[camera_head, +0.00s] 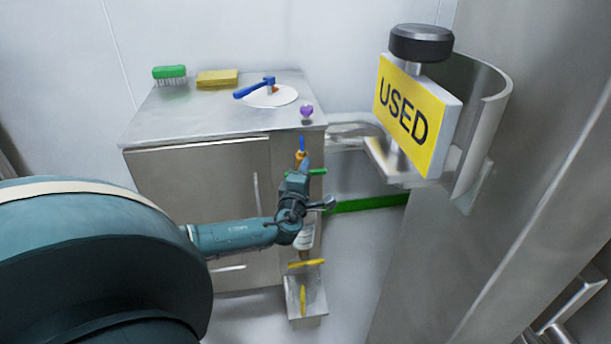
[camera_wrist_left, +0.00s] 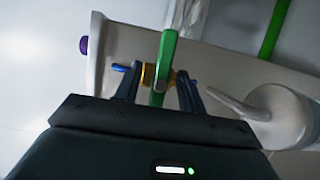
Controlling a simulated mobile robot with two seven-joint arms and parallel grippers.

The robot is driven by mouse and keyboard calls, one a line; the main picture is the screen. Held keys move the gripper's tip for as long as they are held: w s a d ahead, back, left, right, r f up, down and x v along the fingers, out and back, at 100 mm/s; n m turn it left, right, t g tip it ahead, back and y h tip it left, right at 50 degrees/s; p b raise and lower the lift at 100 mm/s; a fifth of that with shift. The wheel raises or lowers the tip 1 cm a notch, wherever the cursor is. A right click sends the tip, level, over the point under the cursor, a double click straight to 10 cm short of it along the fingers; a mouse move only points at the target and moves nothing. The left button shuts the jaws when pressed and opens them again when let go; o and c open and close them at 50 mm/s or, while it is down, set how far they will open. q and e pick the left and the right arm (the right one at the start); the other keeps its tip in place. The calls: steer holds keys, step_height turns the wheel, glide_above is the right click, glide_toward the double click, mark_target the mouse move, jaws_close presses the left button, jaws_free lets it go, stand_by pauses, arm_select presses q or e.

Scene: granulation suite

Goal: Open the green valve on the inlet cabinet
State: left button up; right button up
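The green valve handle (camera_head: 319,171) is on the side of the steel inlet cabinet (camera_head: 200,180), at its right front corner. In the left wrist view the green handle (camera_wrist_left: 168,50) lies crosswise over a brass valve body (camera_wrist_left: 149,75) on a blue pipe. My left gripper (camera_head: 303,167) is at the valve. In the left wrist view its two fingers (camera_wrist_left: 159,92) are apart, one on each side of the handle, with gaps visible. I cannot tell whether either finger touches the pipe. The gripper hides part of the valve in the head view. My right gripper is not in view.
A "USED" sign (camera_head: 415,112) stands right. Below the gripper are yellow handles (camera_head: 306,264). A white fitting (camera_wrist_left: 282,112) sits close right in the wrist view.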

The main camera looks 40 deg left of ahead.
arm_select(q)
jaws_close()
stand_by(0.4)
